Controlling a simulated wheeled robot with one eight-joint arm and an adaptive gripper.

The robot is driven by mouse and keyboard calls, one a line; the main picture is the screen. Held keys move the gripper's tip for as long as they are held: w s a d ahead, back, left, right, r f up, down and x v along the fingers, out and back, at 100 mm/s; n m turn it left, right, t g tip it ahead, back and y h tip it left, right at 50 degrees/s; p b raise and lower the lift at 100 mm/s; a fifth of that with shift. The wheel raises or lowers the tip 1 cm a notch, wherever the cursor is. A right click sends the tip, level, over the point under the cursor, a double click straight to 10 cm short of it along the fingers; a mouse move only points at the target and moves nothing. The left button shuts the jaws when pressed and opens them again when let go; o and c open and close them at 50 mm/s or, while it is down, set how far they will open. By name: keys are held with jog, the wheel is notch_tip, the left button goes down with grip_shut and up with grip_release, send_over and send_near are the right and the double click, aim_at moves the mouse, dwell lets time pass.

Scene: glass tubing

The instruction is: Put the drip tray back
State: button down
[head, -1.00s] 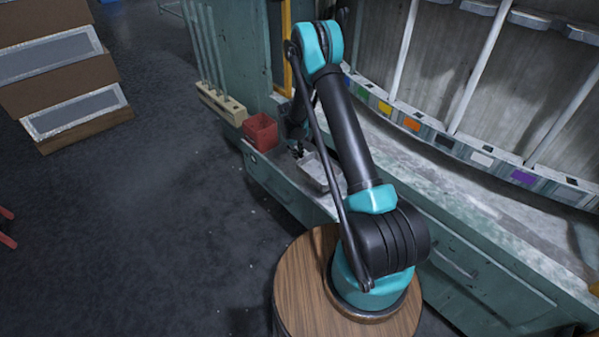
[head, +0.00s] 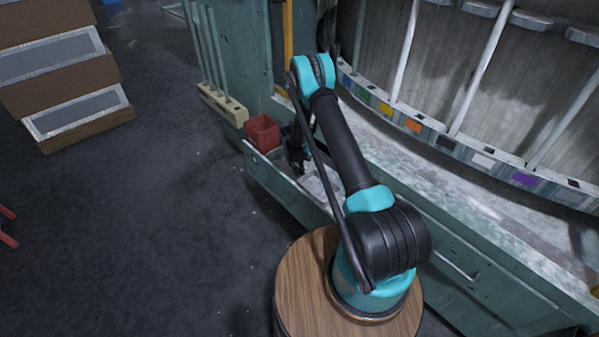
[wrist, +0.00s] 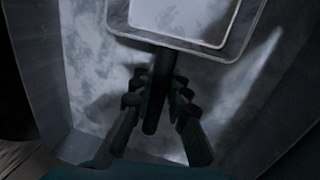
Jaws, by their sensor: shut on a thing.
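The drip tray (head: 318,187) is a shallow light-grey metal tray at the front of the green bench. In the wrist view its rim and pale floor (wrist: 185,18) show at the top, with a dark handle (wrist: 157,90) pointing toward me. My gripper (wrist: 156,98) is shut on this handle. In the head view my gripper (head: 297,166) is at the tray's left end and partly hidden by my arm. The tray is within a larger grey trough (wrist: 75,60) with sloping walls. I cannot tell whether it touches the trough's floor.
A red bin (head: 262,131) stands just left of my gripper. A cream rack (head: 222,104) with upright rods is farther left.

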jog(key=c, duration=1.5)
grip_release()
notch_tip(320, 180, up, 12)
jog(key=s+a, duration=0.1)
jog(key=a, duration=0.1)
jog(key=s+d+r+m, duration=0.1)
jog(key=s+d+r, duration=0.2)
jog(key=s+r, duration=0.3)
jog(key=s+d+r+m+t+y, duration=0.15)
jog(key=s+r, duration=0.25)
jog(key=r, duration=0.5)
jog(key=s+d+r+m, duration=0.1)
jog(key=s+d+r, duration=0.2)
jog(key=s+r, duration=0.3)
jog(key=s+d+r+m, duration=0.1)
jog(key=s, duration=0.6)
jog(key=s+d+r+m+t, duration=0.1)
jog(key=s, duration=0.7)
jog(key=s+d+r+m, duration=0.1)
jog(key=s+d+r, duration=0.1)
jog(key=s, duration=0.5)
jog(key=shift+s+r+m+t+y, duration=0.1)
jog(key=shift+s+m+t+y, duration=0.15)
jog(key=shift+s+m+t, duration=0.1)
